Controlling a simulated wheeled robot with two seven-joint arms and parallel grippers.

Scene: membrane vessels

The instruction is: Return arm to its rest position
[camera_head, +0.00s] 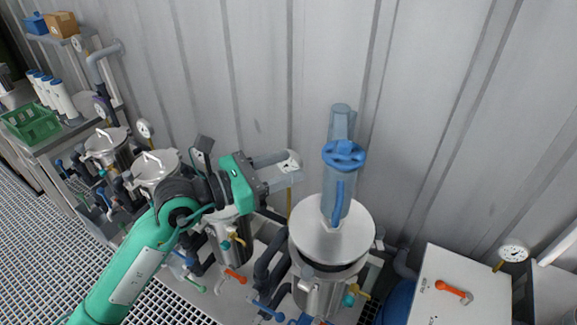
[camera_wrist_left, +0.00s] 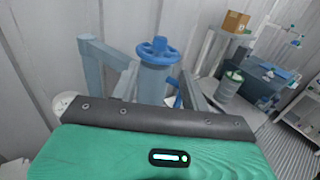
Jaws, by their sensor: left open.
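My left gripper (camera_head: 297,168) is open and empty in the head view. It points right, a short way left of a blue upright housing with a blue handwheel (camera_head: 344,155). The housing stands on the round metal lid of the large vessel (camera_head: 332,246). In the wrist view the blue handwheel (camera_wrist_left: 159,51) and the housing show ahead, between the two grey fingers in the picture, and they look apart from the fingers. My left arm reaches in from the lower left above the row of vessels. My right gripper is not in view.
Smaller metal vessels (camera_head: 155,168) with valves and pipes stand below and left of the arm. A white cabinet with an orange handle (camera_head: 455,291) is at the lower right. A green crate (camera_head: 31,122) sits on the left bench. A corrugated wall closes the back.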

